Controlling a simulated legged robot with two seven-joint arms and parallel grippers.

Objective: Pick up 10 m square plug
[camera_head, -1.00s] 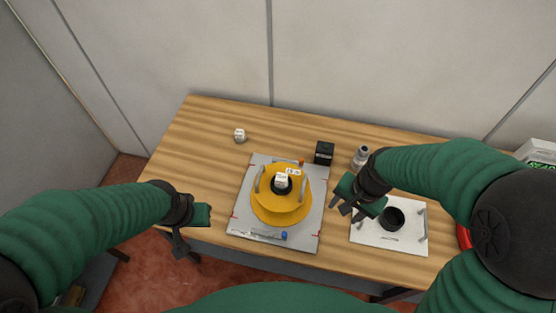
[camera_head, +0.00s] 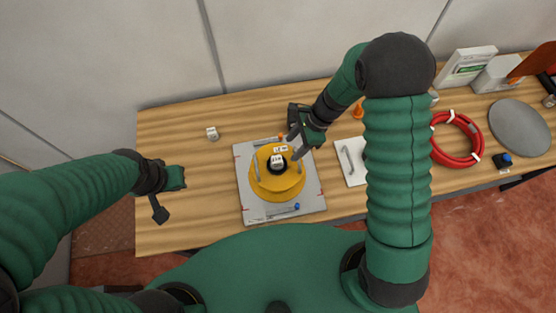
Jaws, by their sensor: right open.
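A small white cube with dark print (camera_head: 212,133) sits alone on the left part of the table. Another white block with dark print (camera_head: 277,161) sits in the black centre of the yellow round dispenser (camera_head: 272,188). The print is too small to read, so I cannot tell which is the 10 m square plug. My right gripper (camera_head: 295,142) is open and empty, above the back right edge of the dispenser and close to a black box (camera_head: 296,112). My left gripper (camera_head: 167,196) is open and empty over the left part of the table.
The dispenser stands on a grey plate (camera_head: 243,205). A white plate with a handle (camera_head: 352,174) lies to its right, partly hidden by my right arm. A red hose coil (camera_head: 438,149), grey disc (camera_head: 518,125) and white boxes (camera_head: 466,66) are further right. The table's left part is mostly clear.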

